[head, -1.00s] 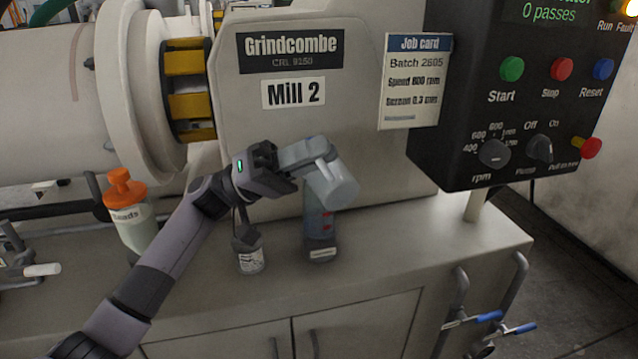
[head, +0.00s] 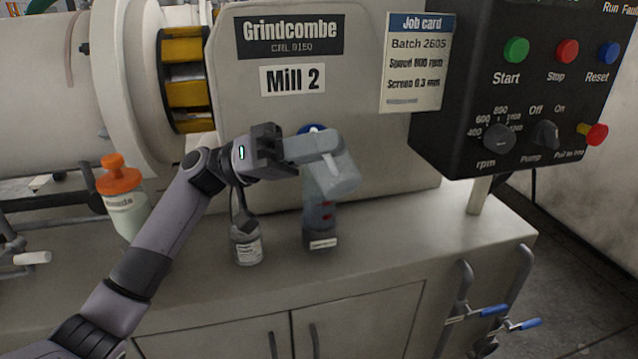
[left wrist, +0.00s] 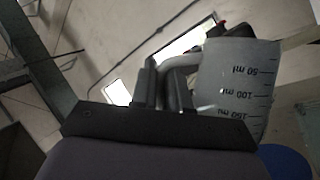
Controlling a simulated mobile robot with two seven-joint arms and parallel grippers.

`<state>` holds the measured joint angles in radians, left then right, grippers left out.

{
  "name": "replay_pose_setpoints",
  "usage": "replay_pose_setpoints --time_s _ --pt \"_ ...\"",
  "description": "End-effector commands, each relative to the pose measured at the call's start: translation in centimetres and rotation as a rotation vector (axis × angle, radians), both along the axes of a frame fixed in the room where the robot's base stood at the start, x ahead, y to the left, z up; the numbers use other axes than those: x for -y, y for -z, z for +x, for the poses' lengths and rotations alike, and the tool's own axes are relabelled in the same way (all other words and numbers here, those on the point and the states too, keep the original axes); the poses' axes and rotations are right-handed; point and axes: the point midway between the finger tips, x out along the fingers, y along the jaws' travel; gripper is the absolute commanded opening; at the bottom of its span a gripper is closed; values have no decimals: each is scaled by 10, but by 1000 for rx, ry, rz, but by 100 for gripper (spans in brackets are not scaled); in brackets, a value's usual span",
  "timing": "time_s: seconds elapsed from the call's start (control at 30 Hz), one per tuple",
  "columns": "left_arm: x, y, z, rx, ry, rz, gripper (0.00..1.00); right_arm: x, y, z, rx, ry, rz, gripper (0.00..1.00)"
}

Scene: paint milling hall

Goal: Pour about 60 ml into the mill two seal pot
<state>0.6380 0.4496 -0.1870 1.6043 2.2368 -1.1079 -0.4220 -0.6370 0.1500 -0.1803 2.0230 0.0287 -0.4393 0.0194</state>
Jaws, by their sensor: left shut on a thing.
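My left gripper (head: 280,150) is shut on the handle of a translucent grey measuring jug (head: 338,174), tipped over towards the right. In the left wrist view the fingers (left wrist: 165,88) close on the handle, and the jug (left wrist: 238,85) shows marks for 50, 100 and 150 ml. The seal pot (head: 320,218), a clear grey upright vessel with red marks and a white label, stands on the bench at Mill 2 (head: 293,80). The jug is above it and hides its top. I cannot make out a liquid stream or the level. My right gripper is not in view.
A small labelled jar (head: 247,248) stands left of the pot, below my wrist. An orange-capped bottle (head: 122,200) is further left. A black control panel (head: 520,120) overhangs at right. The bench front (head: 400,245) is clear.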

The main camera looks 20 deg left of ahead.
Motion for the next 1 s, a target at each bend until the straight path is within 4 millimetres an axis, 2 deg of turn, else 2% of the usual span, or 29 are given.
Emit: replay_pose_setpoints --time_s 0.2,0.37,0.57,1.0 --pt "1 2 -1 17 -1 19 0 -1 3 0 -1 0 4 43" --pt "4 9 -2 53 -2 59 0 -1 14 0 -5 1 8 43" --pt "11 9 -5 172 -6 195 0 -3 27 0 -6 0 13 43" --pt "35 62 -20 376 -10 433 0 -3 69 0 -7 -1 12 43"
